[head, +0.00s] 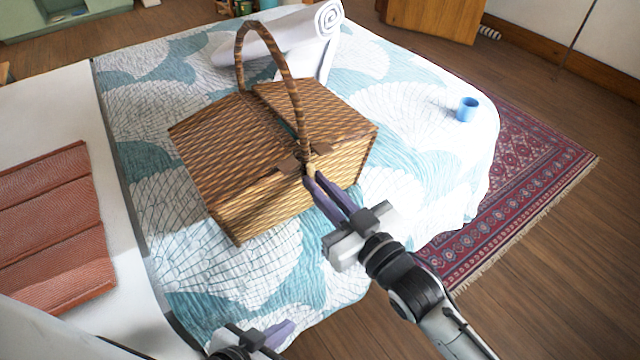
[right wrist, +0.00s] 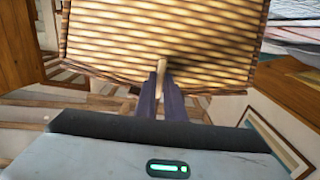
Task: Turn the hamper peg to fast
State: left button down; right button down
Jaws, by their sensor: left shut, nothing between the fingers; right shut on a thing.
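A woven wicker hamper (head: 235,165) with a tall arched handle (head: 290,75) stands on the bed, its lids down. Its peg (head: 309,170) is a small pale wooden piece at the front, below the handle's foot. My right gripper (head: 316,181) is shut on the peg. In the right wrist view the peg (right wrist: 161,68) stands upright between the fingertips, in front of the wicker wall (right wrist: 150,35). The fingers hide part of the peg. My left gripper (head: 285,330) is shut and empty, low in the head view near the bed's front edge.
The patterned blue and white bedspread (head: 400,80) carries a rolled white item (head: 290,30) behind the hamper and a blue mug (head: 467,109) at right. A folded rust-coloured cloth (head: 55,225) lies at left.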

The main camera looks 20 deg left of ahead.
jog(key=c, duration=1.8)
grip_release()
jog(key=shift+c, duration=0.2)
jog(key=v, duration=1)
jog(key=shift+s+d, duration=0.1)
jog(key=shift+s, duration=0.05)
jog(key=s+d+f+m+g+h, duration=0.1)
jog(key=s+d+f+m+h, duration=0.3)
jog(key=d+f, duration=0.6)
jog(key=s+d+f+m+g+h, duration=0.1)
jog(key=s+d+f+m+h, duration=0.3)
jog(key=s+d+f+h, duration=0.3)
jog(key=s+d+f, duration=0.1)
jog(key=d+f, duration=0.3)
jog(key=f, duration=0.3)
jog(key=shift+s+h, duration=0.2)
jog(key=shift+h, duration=0.1)
